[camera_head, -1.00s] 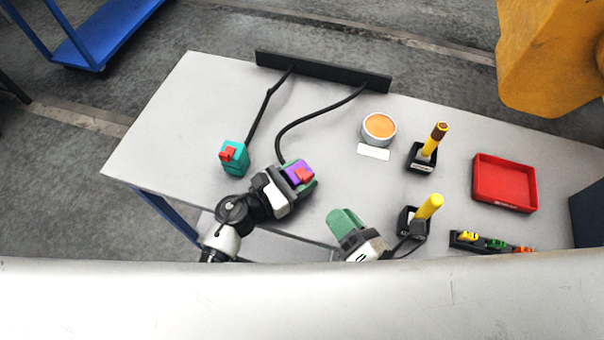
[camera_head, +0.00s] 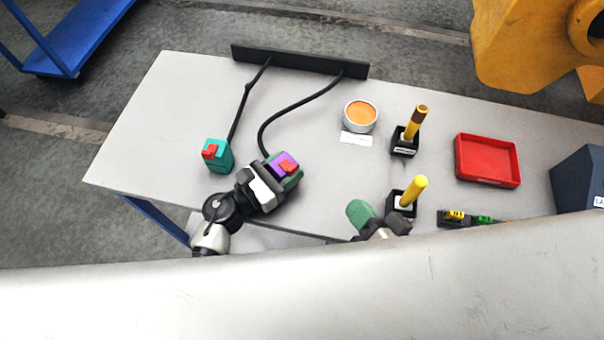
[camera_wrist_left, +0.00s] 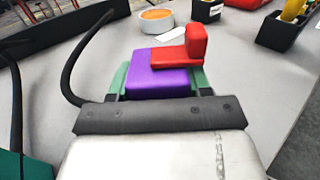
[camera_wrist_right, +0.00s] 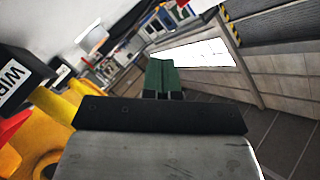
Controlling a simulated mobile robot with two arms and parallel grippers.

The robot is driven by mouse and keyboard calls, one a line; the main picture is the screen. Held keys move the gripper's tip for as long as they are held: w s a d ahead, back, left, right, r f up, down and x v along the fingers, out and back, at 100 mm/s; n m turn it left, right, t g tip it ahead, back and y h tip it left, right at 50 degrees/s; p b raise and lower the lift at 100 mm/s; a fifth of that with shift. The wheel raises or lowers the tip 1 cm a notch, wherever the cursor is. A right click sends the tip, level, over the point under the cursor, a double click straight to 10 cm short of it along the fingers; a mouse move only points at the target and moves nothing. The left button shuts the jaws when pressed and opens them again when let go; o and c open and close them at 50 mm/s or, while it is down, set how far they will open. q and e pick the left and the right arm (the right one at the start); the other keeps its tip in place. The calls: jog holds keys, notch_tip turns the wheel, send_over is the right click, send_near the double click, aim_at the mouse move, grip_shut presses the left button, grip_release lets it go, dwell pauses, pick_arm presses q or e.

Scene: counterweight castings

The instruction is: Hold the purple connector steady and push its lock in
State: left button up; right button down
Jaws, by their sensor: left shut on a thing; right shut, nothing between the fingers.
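The purple connector (camera_head: 277,160) is on the table with a black cable running from it to the dark rail; it also shows in the left wrist view (camera_wrist_left: 158,80). Its red lock (camera_head: 287,167) sits on the connector's right side, with an upright tab in the left wrist view (camera_wrist_left: 194,44). My left gripper (camera_head: 284,171) is shut on the purple connector, with green fingers on both sides of it. My right gripper (camera_head: 361,212) is shut and empty over the table's front edge, well right of the connector; its green fingers show together in the right wrist view (camera_wrist_right: 162,76).
A teal connector (camera_head: 219,157) with a red lock stands left of my left gripper. The black rail (camera_head: 300,62) lies at the back. An orange-topped tin (camera_head: 360,115), two black holders with yellow handles (camera_head: 404,143) and a red tray (camera_head: 487,160) are to the right.

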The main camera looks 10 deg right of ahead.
aim_at(294, 171)
jog(key=m, duration=0.2)
jog(key=s+a+m+g, duration=0.1)
jog(key=m, duration=0.1)
jog(key=s+m+y, duration=0.1)
jog(key=m, duration=0.1)
jog(key=shift+s+a+r+m+g, duration=0.1)
jog(key=shift+a+r+m+g, duration=0.2)
jog(key=shift+m+g, duration=0.1)
jog(key=x, duration=0.8)
jog(key=r+x, duration=0.1)
jog(key=x, duration=0.4)
jog(key=shift+a, duration=0.2)
jog(key=shift+w+a, duration=0.25)
jog(key=shift+w, duration=0.2)
